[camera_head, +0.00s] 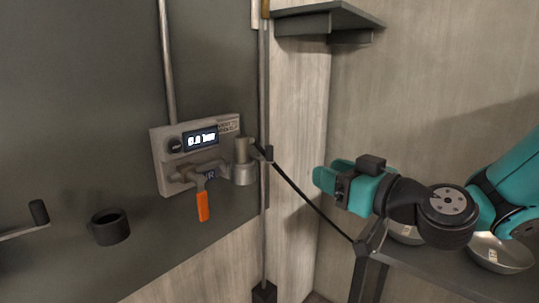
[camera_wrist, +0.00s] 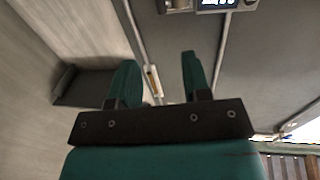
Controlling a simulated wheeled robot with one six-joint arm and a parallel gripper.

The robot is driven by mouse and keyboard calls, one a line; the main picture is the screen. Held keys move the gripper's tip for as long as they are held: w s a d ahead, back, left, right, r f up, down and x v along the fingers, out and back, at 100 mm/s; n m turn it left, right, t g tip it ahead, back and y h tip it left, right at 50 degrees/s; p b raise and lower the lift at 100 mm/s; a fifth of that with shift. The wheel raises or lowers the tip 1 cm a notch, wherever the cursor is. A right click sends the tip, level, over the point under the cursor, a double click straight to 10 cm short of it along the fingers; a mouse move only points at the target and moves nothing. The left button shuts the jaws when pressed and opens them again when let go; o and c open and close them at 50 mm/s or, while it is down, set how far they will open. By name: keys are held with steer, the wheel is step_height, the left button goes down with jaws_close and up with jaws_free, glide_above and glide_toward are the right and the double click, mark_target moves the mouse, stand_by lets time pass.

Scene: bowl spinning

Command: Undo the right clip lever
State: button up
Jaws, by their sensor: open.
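A small tan and pale piece (camera_head: 257,14) sits on the thin vertical rod at the top of the head view, cut off by the frame edge; it may be the right clip lever, but its shape is unclear. A similar pale piece with an orange-brown edge (camera_wrist: 153,82) shows between my fingers in the wrist view, beyond them. My gripper (camera_head: 318,180) is teal, open and empty, right of the rod and well below that piece in the head picture. My gripper's two fingers (camera_wrist: 158,62) stand apart in the wrist view.
A grey control box (camera_head: 160,160) with a lit display and orange handle (camera_head: 203,206) is on the dark panel. A dark shelf (camera_head: 330,18) juts from the wall above my gripper. A black bar (camera_head: 305,195) slants toward a table with metal bowls (camera_head: 500,255). A black cup (camera_head: 110,230) is at left.

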mark_target(272, 150)
steer(key=p+x, duration=0.3)
steer(key=x, duration=0.2)
steer(key=p+x, duration=0.3)
steer(key=x, duration=0.2)
steer(key=p+x, duration=0.3)
steer(key=x, duration=0.2)
steer(key=shift+a+r, duration=0.15)
steer(key=shift+r, duration=0.1)
steer(key=shift+x, duration=0.8)
steer(key=shift+f, duration=0.2)
steer(key=shift+c, duration=0.4)
jaws_close()
